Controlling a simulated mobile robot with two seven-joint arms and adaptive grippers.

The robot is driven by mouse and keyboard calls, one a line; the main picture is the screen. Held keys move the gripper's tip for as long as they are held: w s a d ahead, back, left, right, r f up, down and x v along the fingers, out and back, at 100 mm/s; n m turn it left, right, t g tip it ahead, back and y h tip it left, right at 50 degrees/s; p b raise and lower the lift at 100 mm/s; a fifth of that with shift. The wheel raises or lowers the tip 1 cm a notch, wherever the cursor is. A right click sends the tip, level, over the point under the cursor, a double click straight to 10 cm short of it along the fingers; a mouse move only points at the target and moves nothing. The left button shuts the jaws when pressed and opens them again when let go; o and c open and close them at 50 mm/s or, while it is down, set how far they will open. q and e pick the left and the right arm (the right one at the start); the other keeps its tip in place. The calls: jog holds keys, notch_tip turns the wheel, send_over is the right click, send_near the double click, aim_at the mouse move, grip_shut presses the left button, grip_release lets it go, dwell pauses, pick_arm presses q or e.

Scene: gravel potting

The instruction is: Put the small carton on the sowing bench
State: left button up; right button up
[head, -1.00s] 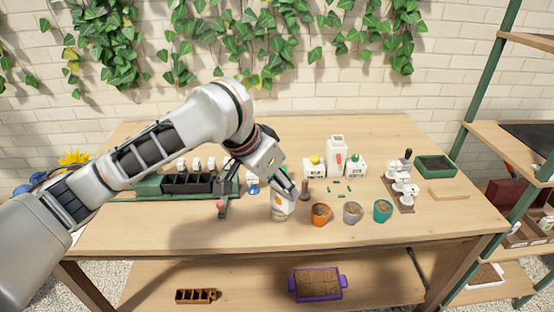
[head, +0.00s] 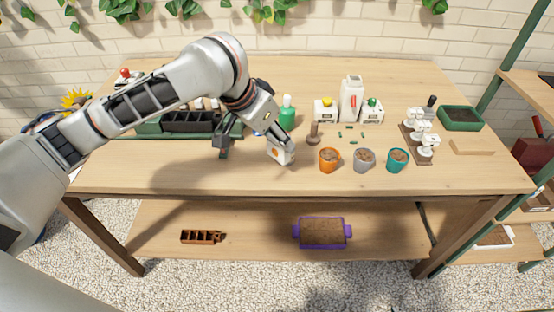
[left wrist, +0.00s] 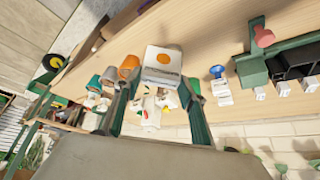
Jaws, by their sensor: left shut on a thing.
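The small carton (head: 281,152) is white with an orange spot. It is tilted, over the front middle of the wooden bench (head: 190,178), left of the orange pot. My left gripper (head: 279,137) is shut on it from above. In the left wrist view the carton (left wrist: 163,62) sits between the two fingers, orange spot showing. Whether its lower edge touches the bench top I cannot tell. My right gripper is not in view.
Orange (head: 328,160), grey (head: 364,160) and teal (head: 397,160) pots stand right of the carton. A wooden tamper (head: 314,135) and green bottle (head: 287,113) are behind it. The bench's front left is clear.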

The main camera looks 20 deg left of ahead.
aim_at(275, 157)
pick_arm(q)
notch_tip(275, 157, down, 2)
jog(key=shift+f, duration=0.15)
jog(key=shift+f+b, duration=0.3)
jog(key=shift+b, duration=0.05)
jog(key=shift+f, duration=0.3)
notch_tip(275, 157, down, 4)
jog(key=shift+r+b, duration=0.1)
jog(key=shift+b, duration=0.95)
jog(key=shift+r, duration=0.1)
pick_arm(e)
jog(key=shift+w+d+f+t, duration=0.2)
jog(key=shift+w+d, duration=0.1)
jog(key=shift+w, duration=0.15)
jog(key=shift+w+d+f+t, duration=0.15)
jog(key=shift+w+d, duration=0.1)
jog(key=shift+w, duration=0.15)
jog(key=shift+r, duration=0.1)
